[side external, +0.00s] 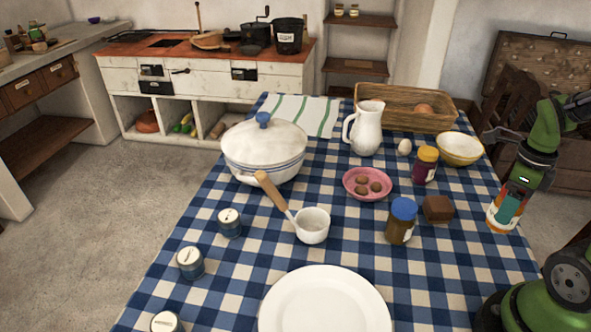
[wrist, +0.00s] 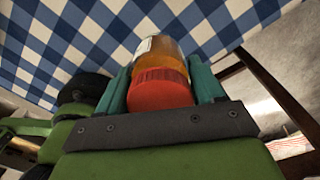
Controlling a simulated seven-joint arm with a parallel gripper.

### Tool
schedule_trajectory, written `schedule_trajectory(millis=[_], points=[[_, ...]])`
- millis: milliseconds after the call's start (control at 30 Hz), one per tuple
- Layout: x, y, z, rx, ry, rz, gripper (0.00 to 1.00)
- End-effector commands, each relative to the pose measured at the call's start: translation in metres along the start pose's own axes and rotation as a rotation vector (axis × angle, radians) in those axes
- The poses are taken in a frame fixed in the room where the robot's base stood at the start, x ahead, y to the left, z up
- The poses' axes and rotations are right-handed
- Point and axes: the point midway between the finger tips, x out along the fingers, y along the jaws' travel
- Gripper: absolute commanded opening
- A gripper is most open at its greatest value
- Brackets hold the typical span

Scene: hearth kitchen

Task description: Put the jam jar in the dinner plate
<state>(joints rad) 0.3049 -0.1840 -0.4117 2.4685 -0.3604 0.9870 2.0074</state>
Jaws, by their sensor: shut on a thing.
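A jar of orange contents with a red lid (wrist: 160,90) is between the two teal fingers of my gripper (wrist: 162,84). In the side view the held jar (side external: 501,228) is at the right edge of the table, upright or slightly tilted, with my gripper (side external: 509,206) pointing down on it. Whether its base touches the table is unclear. The white dinner plate (side external: 325,305) lies empty at the near edge, well to the left of my gripper. Two other jars stand on the table, one dark purple with a yellow lid (side external: 425,166) and one brown with a blue lid (side external: 401,221).
A pink dish (side external: 368,184), yellow bowl (side external: 460,149), jug (side external: 367,130), basket (side external: 404,108) and large pot (side external: 264,150) stand farther back. Cloth right of the plate is clear.

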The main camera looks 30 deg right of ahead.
Motion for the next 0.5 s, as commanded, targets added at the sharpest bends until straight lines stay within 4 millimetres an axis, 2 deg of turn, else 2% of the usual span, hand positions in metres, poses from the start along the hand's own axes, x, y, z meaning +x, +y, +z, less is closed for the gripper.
schedule_trajectory(millis=[33,367,500], points=[[-0.013,-0.002,0.001,0.002,-0.009,-0.009,0.19],[-0.071,-0.001,0.0,0.003,-0.006,-0.007,0.19],[-0.07,0.009,0.027,-0.11,0.005,-0.01,0.19]])
